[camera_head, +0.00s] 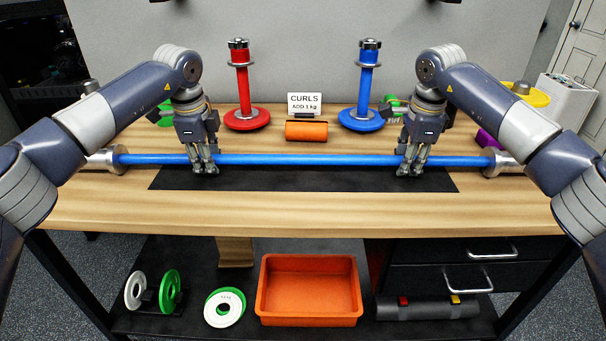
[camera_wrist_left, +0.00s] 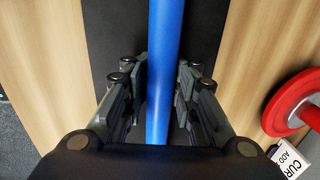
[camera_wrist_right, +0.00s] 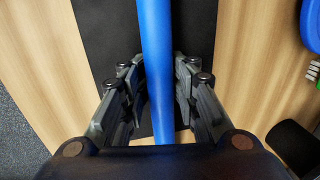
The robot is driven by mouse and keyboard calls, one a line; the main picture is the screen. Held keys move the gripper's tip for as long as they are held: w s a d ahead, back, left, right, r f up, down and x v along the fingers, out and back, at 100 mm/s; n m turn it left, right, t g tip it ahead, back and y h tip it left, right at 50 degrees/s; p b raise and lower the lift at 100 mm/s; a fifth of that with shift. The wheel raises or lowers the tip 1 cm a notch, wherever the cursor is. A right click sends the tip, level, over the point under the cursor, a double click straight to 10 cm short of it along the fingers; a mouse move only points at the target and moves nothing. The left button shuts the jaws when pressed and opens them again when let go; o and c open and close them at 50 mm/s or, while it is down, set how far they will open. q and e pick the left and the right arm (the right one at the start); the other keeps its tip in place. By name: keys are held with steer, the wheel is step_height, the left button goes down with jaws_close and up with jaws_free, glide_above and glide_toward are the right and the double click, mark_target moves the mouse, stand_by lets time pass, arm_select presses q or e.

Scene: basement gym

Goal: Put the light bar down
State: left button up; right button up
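The light bar, a long blue rod (camera_head: 300,160) with silver ends, spans the bench from left to right, level, over a black mat (camera_head: 300,182). It appears to be a little above the mat; the exact gap is hard to tell. My left gripper (camera_head: 205,168) is shut on the bar left of centre, pointing down. In the left wrist view its fingers flank the blue rod (camera_wrist_left: 162,70) closely. My right gripper (camera_head: 411,170) is shut on the bar right of centre. In the right wrist view its fingers also flank the rod (camera_wrist_right: 157,60).
A yellow disc (camera_head: 528,95) is at back right. The shelf below holds an orange bin (camera_head: 310,318) and several plates.

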arm_select(q)
steer(key=shift+o, duration=0.6)
steer(key=shift+s+r, duration=0.15)
steer(key=shift+r, duration=0.2)
arm_select(e)
steer(key=shift+o, duration=0.4)
steer(key=shift+s+r, duration=0.15)
steer(key=shift+r, duration=0.05)
arm_select(q)
steer(key=o, duration=0.9)
steer(key=shift+f, duration=0.1)
steer(key=shift+c, duration=0.2)
arm_select(e)
steer(key=shift+f, duration=0.1)
arm_select(q)
step_height(320, 180, up, 12)
steer(key=s, duration=0.2)
steer(key=shift+s, duration=0.15)
arm_select(e)
steer(key=o, duration=0.8)
